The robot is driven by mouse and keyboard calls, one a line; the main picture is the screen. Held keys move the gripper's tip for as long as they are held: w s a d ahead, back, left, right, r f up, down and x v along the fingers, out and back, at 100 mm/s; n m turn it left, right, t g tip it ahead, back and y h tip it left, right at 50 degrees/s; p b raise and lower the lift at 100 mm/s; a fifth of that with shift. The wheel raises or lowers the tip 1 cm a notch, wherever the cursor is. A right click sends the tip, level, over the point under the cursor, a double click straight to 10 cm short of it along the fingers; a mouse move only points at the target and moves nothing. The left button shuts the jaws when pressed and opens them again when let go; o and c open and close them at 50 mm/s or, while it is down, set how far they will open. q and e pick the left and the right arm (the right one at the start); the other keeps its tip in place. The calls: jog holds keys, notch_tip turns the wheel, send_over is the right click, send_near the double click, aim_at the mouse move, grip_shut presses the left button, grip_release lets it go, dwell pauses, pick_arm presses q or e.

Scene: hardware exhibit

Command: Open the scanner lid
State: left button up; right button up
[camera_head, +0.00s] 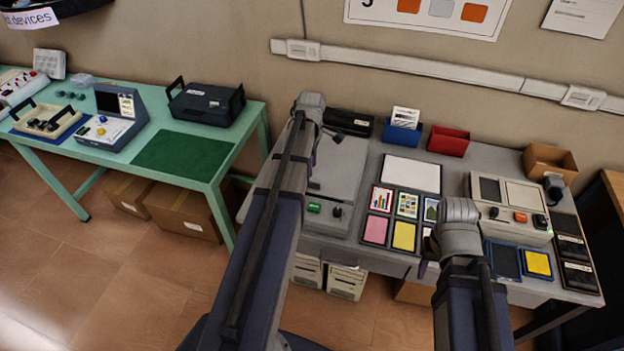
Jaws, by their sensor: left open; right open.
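The scanner (345,222) is a flat light grey machine on the grey table, with a green button and a dark knob on its front strip. Its lid (342,168) looks flat and shut. My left arm crosses over the scanner's left side and hides part of it. My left gripper (313,150) is open, a small dark shape at the lid's left part; whether it touches the lid I cannot tell. My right gripper (425,266) is open and mostly hidden by its wrist, near the front edge of the table by the coloured cards.
Right of the scanner lies a board of picture and coloured cards (404,236) below a white sheet (411,173). A beige device (512,222) stands further right. Blue (402,135) and red (449,141) bins and a black box (348,122) stand along the back. A green table (150,160) is at left.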

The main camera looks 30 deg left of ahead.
aim_at(311, 182)
pick_arm(q)
notch_tip(311, 182, down, 7)
jog(key=b, duration=0.6)
jog(key=shift+f+b, duration=0.15)
jog(key=shift+b, duration=0.2)
grip_shut()
dwell(0.9)
